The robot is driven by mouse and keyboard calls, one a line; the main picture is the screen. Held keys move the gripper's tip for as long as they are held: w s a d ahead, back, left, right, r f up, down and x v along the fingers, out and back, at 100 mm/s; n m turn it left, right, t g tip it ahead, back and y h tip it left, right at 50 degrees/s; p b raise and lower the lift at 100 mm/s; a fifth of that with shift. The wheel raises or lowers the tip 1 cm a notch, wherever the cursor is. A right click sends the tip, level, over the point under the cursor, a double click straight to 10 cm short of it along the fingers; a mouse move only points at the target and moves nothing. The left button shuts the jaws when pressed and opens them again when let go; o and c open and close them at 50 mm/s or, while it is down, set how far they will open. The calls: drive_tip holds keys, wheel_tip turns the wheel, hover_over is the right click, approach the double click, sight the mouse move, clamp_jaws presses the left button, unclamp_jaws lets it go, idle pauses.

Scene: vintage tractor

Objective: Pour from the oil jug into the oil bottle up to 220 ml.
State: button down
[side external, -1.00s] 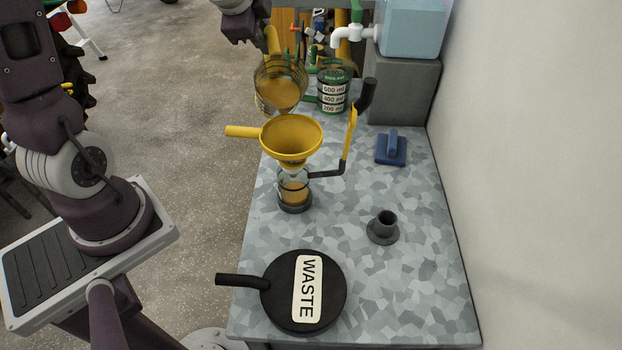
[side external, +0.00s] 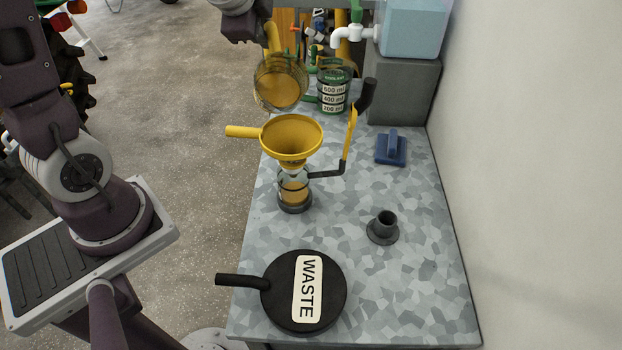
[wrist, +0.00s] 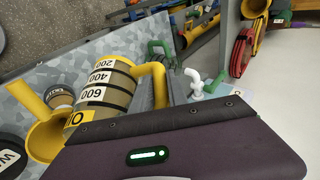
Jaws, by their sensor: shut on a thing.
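The oil jug (side external: 281,85) is a clear vessel with amber oil in it, tilted with its mouth toward the side camera, behind and above the yellow funnel (side external: 291,138). My gripper (side external: 265,32) is shut on its yellow handle; the fingertips are mostly hidden. In the wrist view the jug (wrist: 104,92) shows its 200, 400 and 600 marks. The oil bottle (side external: 294,192) stands upright on the bench under the funnel, with amber oil inside. Its level against any mark is too small to read. I see no stream between jug and funnel.
A green-marked coolant jug (side external: 333,90) stands right of the oil jug. The front right is clear.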

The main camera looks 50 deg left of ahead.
sight(266, 23)
drive_tip(key=shift+s+d+r+t+y, duration=0.1)
drive_tip(key=shift+d+r+t+y, duration=0.2)
drive_tip(key=shift+y, duration=0.2)
idle(1.4)
drive_tip(key=shift+s+d+r, duration=0.15)
drive_tip(key=shift+s+d, duration=0.05)
drive_tip(key=shift+d, duration=0.05)
drive_tip(key=shift+d+r+m+t+y, duration=0.25)
drive_tip(key=shift+r+m+t+y, duration=0.05)
drive_tip(key=shift+r+y, duration=0.15)
drive_tip(key=shift+s+d+r, duration=0.1)
idle(1.5)
drive_tip(key=shift+d+r, duration=0.15)
drive_tip(key=shift+r, duration=0.05)
drive_tip(key=shift+s+d+r+t+y, duration=0.15)
drive_tip(key=shift+d+r+t+y, duration=0.05)
drive_tip(key=shift+t+y, duration=0.15)
idle(3.2)
